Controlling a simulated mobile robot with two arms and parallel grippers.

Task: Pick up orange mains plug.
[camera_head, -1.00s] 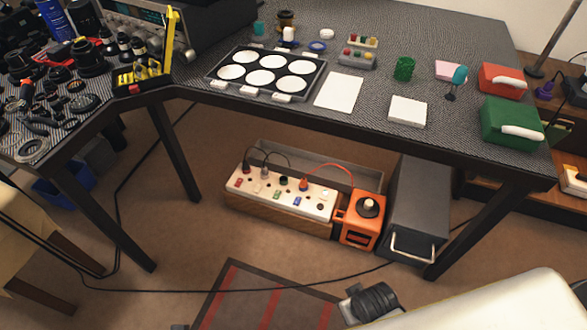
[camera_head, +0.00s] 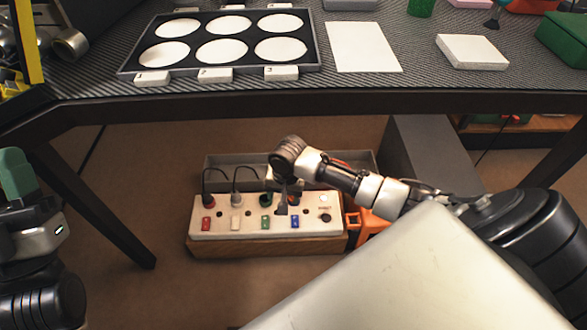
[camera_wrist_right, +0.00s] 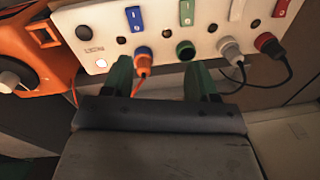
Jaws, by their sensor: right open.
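The orange mains plug (camera_wrist_right: 142,55) sits in the white-topped socket box (camera_wrist_right: 99,33) in the right wrist view, with its orange cord hanging from it. My right gripper (camera_wrist_right: 160,70) is open just in front of the box. One green finger is close beside the plug; the green socket (camera_wrist_right: 185,50) lies near the other finger. In the head view, my right gripper (camera_head: 283,205) is over the socket box (camera_head: 225,226) and hides the plug. Part of my left gripper (camera_head: 15,172), with a green finger, shows at the left edge; its opening is unclear.
Two plugs with dark cords, one white (camera_wrist_right: 230,50) and one red (camera_wrist_right: 268,44), are in the same box. An orange unit (camera_head: 372,228) stands at its right end and a grey trough (camera_head: 218,161) behind it. The table edge (camera_head: 300,103) runs above.

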